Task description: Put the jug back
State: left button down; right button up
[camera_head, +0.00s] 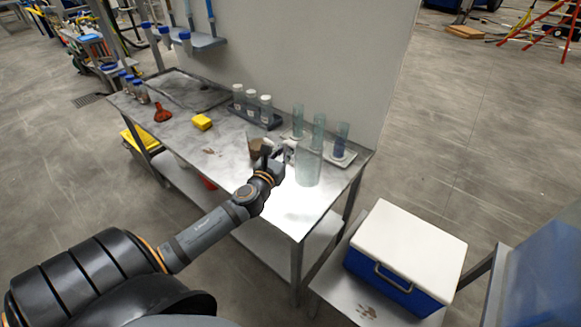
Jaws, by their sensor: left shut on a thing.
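A clear, translucent jug (308,168) stands upright at the right part of the steel table, by the front edge. My left gripper (286,152) reaches in from the left and is shut at the jug's left side, where its handle appears to be. The handle itself is mostly hidden by the fingers. I cannot tell whether the jug's base touches the tabletop. My right gripper is not in view.
A tray (346,158) with tall tubes stands behind the jug. A container with brown contents (256,148) is just left of my gripper. A blue-white cooler (410,245) stands at right.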

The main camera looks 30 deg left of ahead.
pick_arm(q)
jog(key=w+a+f+b, duration=0.2)
jog(key=f, duration=0.2)
jog(key=w+a+f+b, duration=0.2)
jog(key=w+f+b, duration=0.1)
jog(key=f, duration=0.1)
jog(key=w+a+f+b, duration=0.2)
jog(key=a+f+b, duration=0.1)
jog(key=shift+w+f, duration=0.35)
jog(key=shift+f, duration=0.05)
jog(key=shift+r, duration=0.15)
jog(key=c, duration=1.4)
grip_release()
jog(key=shift+o, duration=0.2)
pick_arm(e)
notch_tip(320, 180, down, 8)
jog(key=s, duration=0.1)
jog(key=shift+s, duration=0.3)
